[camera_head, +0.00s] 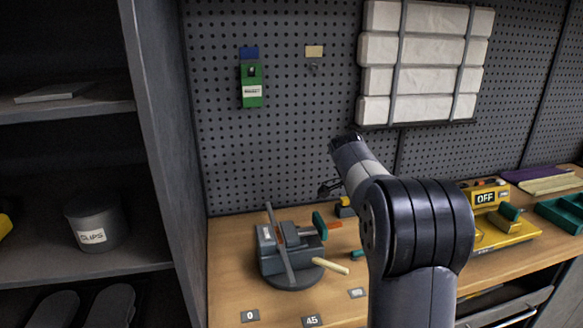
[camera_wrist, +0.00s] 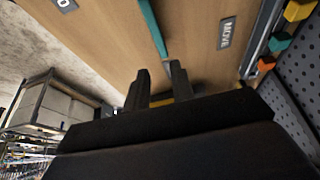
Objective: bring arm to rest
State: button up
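My arm (camera_head: 415,230) rises from the lower right in the head view and bends over the bench, its upper part leaning up and left. My gripper shows in the wrist view (camera_wrist: 158,68) as two dark fingers standing apart, with no object seen held between them. In the head view only a small dark part of what looks like my gripper (camera_head: 328,188) shows left of the arm, above the bench and in front of the pegboard; the rest is hidden.
A grey vise (camera_head: 285,256) with a pale handle stands on the wooden bench (camera_head: 228,290) at left. A yellow device marked OFF (camera_head: 505,233) is right of the arm. A green tagged item (camera_head: 251,85) and white packs (camera_head: 425,50) hang on the pegboard. A dark shelf is left.

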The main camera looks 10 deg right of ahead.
jog(key=x, duration=0.9)
jog(key=shift+d+f, duration=0.15)
jog(key=shift+f, duration=0.1)
jog(key=shift+w+n, duration=0.15)
jog(key=shift+n, duration=0.15)
